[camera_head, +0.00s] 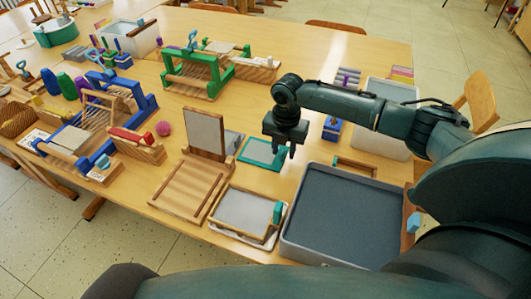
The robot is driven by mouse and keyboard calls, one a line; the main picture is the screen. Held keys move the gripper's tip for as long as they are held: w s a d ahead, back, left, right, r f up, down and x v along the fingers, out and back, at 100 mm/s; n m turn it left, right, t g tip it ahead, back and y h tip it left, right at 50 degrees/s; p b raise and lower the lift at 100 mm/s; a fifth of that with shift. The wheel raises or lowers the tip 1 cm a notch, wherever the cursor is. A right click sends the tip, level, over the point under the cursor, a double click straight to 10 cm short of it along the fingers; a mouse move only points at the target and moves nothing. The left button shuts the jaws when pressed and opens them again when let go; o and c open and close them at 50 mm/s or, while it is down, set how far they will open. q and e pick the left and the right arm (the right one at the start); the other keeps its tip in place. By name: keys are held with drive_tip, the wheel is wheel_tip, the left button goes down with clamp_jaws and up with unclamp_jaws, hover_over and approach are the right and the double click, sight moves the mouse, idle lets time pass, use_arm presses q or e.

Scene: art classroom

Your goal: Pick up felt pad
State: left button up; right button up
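No item is plainly marked as the felt pad. A flat teal square (262,154) lies on the table and may be it. A grey flat sheet (242,211) in a wooden-edged tray near the table's front is another flat piece. My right gripper (284,152) points down over the right edge of the teal square and hides part of it. Its two fingers look apart with nothing between them. I cannot tell whether the fingertips touch the table. My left gripper is out of view.
A large grey bin (340,215) stands right of the tray. A wooden stand with an upright grey panel (204,132) is left of the teal square. Green (196,72) and blue (98,115) looms stand farther left. A pink ball (163,128) lies near them.

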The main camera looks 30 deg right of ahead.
drive_tip(key=shift+c, duration=0.4)
clamp_jaws()
wheel_tip(320, 180, up, 10)
idle(0.6)
